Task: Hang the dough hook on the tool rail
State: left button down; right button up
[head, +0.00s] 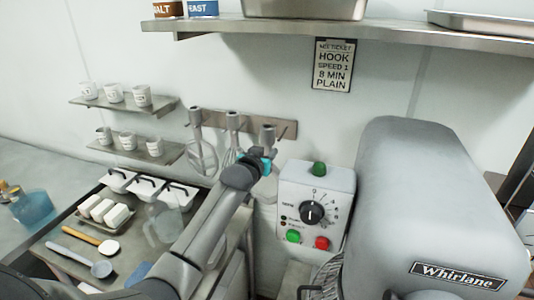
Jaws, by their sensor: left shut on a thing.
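My left gripper (262,160) reaches up from the bottom and is shut on the dough hook. The hook's grey collar (268,134) shows just above the fingers, in front of the right end of the tool rail (250,124). The rest of the hook is mostly hidden behind my gripper and arm. I cannot tell if the collar touches the rail. A flat beater (202,155) and a whisk (231,122) hang on the rail to the left. My right gripper is not in view.
The mixer (430,190) and its control box (314,205) stand close on the right. Small shelves with cups (137,150) are at the left. Below them is a worktop with white bins (178,195), butter blocks and scoops. A long shelf (340,32) runs above.

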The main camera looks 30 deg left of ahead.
pick_arm(q)
jog(key=shift+w+r, duration=0.1)
jog(key=shift+r, duration=0.1)
jog(key=shift+w+a+b, duration=0.2)
jog(key=shift+w+b, duration=0.3)
jog(key=shift+w, duration=0.2)
jog(key=shift+w+a+b, duration=0.2)
jog(key=shift+w+b, duration=0.25)
jog(key=shift+w, duration=0.25)
jog(key=shift+w, duration=0.1)
